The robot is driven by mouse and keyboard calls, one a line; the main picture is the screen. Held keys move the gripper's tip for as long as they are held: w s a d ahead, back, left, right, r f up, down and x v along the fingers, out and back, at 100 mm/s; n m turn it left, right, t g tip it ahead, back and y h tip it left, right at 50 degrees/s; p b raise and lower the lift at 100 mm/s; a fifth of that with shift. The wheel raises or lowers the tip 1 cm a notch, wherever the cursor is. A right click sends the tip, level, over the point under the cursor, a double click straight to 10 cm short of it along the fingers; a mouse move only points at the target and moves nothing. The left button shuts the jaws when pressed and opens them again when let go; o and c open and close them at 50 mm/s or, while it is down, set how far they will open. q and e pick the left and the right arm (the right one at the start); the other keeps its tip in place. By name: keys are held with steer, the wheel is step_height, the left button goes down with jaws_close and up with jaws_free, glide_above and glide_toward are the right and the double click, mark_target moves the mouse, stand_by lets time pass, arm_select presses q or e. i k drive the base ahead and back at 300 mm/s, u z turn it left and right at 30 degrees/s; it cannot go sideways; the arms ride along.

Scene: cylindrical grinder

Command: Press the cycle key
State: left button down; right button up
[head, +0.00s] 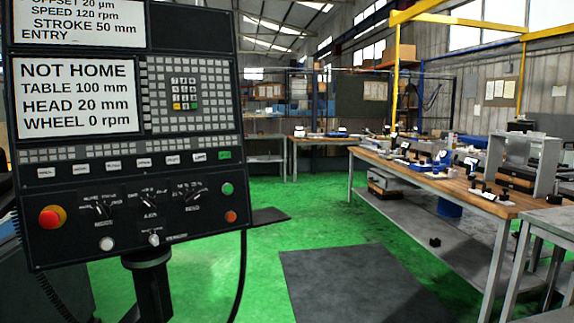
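The grinder's control panel (135,215) stands upright at the left in the head view, close to me. A row of labelled keys crosses it, mostly white, with one green key (224,155) at the right end. The key labels are too small to read, so I cannot tell for sure which is the cycle key. The lower screen (77,97) reads NOT HOME, TABLE 100 mm, HEAD 20 mm, WHEEL 0 rpm. The upper screen (70,28) shows speed 120 rpm, stroke 50 mm and an ENTRY line with no visible value. Neither gripper is in view.
The panel also carries a red stop button (51,217), several rotary knobs, a green button (227,189) and an orange button (231,216). A post (150,280) holds it up. A wooden workbench (420,172) stands at the right. The green floor between has a dark mat (350,285).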

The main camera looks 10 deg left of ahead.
mark_target(226, 154)
steer(key=z, duration=0.85)
steer(key=i, duration=1.05)
steer(key=u, duration=0.8)
steer(key=i, duration=0.85)
steer(key=u, duration=0.95)
